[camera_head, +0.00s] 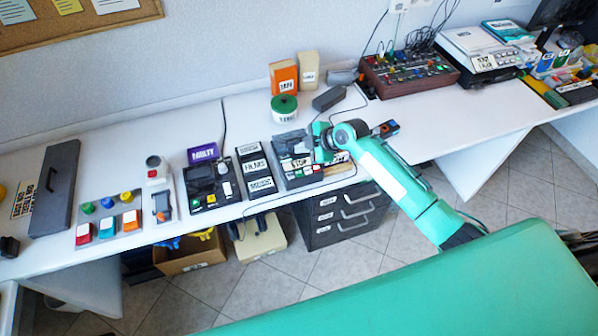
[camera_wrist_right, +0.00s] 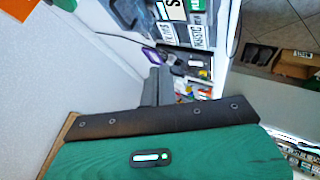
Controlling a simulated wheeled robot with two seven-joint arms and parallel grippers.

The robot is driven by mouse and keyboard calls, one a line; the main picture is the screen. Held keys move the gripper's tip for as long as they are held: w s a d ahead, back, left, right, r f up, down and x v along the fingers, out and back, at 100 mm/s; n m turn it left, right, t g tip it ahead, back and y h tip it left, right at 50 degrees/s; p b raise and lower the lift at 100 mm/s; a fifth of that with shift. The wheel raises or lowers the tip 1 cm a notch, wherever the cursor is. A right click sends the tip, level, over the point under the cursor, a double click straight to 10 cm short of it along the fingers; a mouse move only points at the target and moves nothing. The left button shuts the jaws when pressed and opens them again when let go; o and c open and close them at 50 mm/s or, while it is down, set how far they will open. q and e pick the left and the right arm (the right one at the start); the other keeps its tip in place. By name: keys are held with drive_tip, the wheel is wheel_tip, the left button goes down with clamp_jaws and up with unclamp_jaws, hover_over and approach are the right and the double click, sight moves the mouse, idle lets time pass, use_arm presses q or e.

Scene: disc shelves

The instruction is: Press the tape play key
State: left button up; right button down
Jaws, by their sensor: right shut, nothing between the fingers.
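A dark tape device (camera_head: 284,176) stands on the white desk, with a white key labelled STOP (camera_head: 301,163) near its front. My right gripper (camera_head: 303,150) is over this device, shut and empty, and covers part of its top. I cannot make out a play key; it may be hidden behind the gripper. In the right wrist view the shut dark fingers (camera_wrist_right: 157,84) stand out beyond the green gripper body. Whether they touch a key I cannot tell. My left gripper is not in view.
A panel with FILMS and MUSIC labels (camera_head: 258,168) stands just left of the device. A dark player (camera_head: 207,186) is further left. A drawer unit (camera_head: 325,222) is below.

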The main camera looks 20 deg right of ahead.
drive_tip(key=shift+f, duration=0.15)
drive_tip(key=b, duration=0.6)
hover_over(302, 174)
wheel_tip(302, 174, down, 8)
drive_tip(key=shift+d+r, duration=0.1)
drive_tip(key=shift+r, duration=0.05)
drive_tip(key=shift+w+f, duration=0.1)
drive_tip(key=shift+f, duration=0.35)
idle(1.2)
drive_tip(key=shift+f+b, duration=0.4)
drive_tip(key=shift+b, duration=0.2)
drive_tip(key=shift+f+b, duration=0.4)
idle(0.4)
drive_tip(key=shift+r+p, duration=0.5)
drive_tip(key=shift+r, duration=0.35)
drive_tip(key=shift+r, duration=0.1)
